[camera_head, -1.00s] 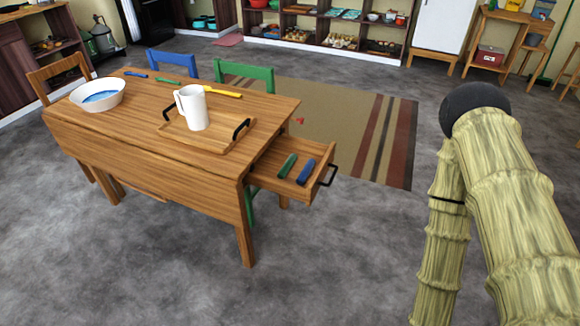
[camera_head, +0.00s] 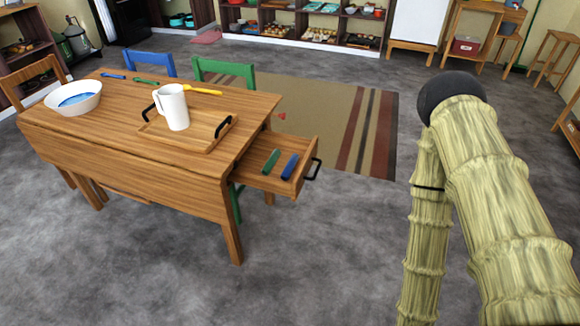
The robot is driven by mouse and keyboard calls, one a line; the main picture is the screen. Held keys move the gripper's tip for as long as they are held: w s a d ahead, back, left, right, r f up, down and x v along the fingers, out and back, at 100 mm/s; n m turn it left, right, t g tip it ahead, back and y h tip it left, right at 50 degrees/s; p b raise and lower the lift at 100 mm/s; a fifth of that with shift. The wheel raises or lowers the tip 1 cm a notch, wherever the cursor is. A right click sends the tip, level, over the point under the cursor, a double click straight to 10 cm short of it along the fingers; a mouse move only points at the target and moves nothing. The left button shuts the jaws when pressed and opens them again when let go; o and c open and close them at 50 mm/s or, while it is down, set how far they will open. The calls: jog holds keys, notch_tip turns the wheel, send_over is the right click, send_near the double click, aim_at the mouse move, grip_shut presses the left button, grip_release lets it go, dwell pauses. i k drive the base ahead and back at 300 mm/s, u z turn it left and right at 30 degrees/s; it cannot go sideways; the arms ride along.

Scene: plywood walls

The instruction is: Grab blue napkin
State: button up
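A rolled blue item that looks like a napkin (camera_head: 290,167) lies in the open drawer (camera_head: 263,181) at the right end of the wooden table (camera_head: 135,143). A rolled green item (camera_head: 270,161) lies beside it on the left. Another thin blue item (camera_head: 113,76) lies at the table's far left edge; I cannot tell what it is. My arm, in a pale sleeve, shows at the right, well apart from the table. My gripper is not in view.
A white pitcher (camera_head: 173,107) stands on a wooden tray (camera_head: 187,135). A white bowl (camera_head: 73,97) is at the table's left. Blue and green chairs (camera_head: 150,63) stand behind the table. The grey floor in front and to the right is clear.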

aim_at(285, 174)
jog(key=z, duration=1.6)
jog(key=i, duration=1.2)
jog(key=u, duration=2.25)
